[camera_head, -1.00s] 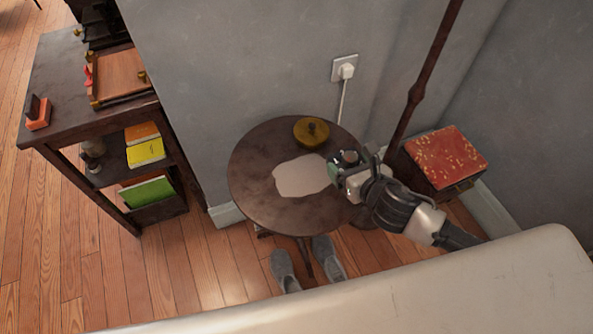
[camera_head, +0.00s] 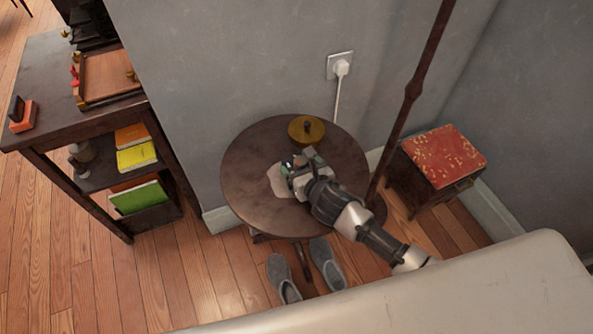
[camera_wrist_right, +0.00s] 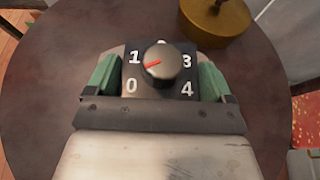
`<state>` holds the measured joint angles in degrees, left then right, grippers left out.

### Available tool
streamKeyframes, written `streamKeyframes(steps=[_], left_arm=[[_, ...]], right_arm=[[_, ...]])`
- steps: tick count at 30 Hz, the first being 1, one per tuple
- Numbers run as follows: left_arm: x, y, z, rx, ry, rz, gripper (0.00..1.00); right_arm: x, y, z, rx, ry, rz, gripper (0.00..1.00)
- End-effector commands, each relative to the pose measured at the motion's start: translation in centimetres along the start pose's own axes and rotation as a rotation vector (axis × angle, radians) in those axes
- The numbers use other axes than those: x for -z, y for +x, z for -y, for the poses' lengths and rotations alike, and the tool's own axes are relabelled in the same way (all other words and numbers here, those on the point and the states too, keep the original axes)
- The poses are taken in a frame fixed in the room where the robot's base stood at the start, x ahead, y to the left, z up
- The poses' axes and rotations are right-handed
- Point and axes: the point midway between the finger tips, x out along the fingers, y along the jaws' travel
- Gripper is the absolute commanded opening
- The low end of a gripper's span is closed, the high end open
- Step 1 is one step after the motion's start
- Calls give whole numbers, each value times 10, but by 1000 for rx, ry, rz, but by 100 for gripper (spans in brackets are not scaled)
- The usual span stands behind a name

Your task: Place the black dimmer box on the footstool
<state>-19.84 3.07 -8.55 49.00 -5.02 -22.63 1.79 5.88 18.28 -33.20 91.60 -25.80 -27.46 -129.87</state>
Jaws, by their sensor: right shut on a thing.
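The black dimmer box (camera_wrist_right: 145,84), with a round knob and white numbers, is between the green finger pads of my right gripper (camera_wrist_right: 158,80) in the right wrist view. The gripper (camera_head: 304,162) is shut on it over the round table in the head view. There the box is small and mostly hidden by the gripper; I cannot tell whether it touches the table. The footstool (camera_head: 443,156), with a red patterned top, stands right of the table, apart from the gripper. Its red top also shows at the right edge of the wrist view (camera_wrist_right: 307,118). My left gripper is not in view.
The dark round table (camera_head: 246,175) holds a pale flat mat (camera_head: 279,183) and a brass lidded pot (camera_head: 300,131). A dark pole (camera_head: 412,92) rises between table and footstool. Grey slippers (camera_head: 281,277) lie on the floor. A shelf (camera_head: 45,75) stands left; a pale rounded surface (camera_head: 470,290) fills the front.

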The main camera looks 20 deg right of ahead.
Motion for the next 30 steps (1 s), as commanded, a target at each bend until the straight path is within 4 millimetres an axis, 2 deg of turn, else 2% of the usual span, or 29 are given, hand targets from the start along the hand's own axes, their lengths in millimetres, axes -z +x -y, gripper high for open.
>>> streamKeyframes(steps=[15,16,19,26,30], left_arm=[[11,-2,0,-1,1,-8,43],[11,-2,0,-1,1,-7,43],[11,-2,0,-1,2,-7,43],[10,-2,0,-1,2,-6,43],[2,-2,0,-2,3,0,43]], right_arm=[[7,3,0,0,0,1,57],[8,3,0,0,-1,1,84],[7,3,0,0,0,1,100],[6,3,0,0,0,1,100],[2,-3,0,0,-1,0,100]])
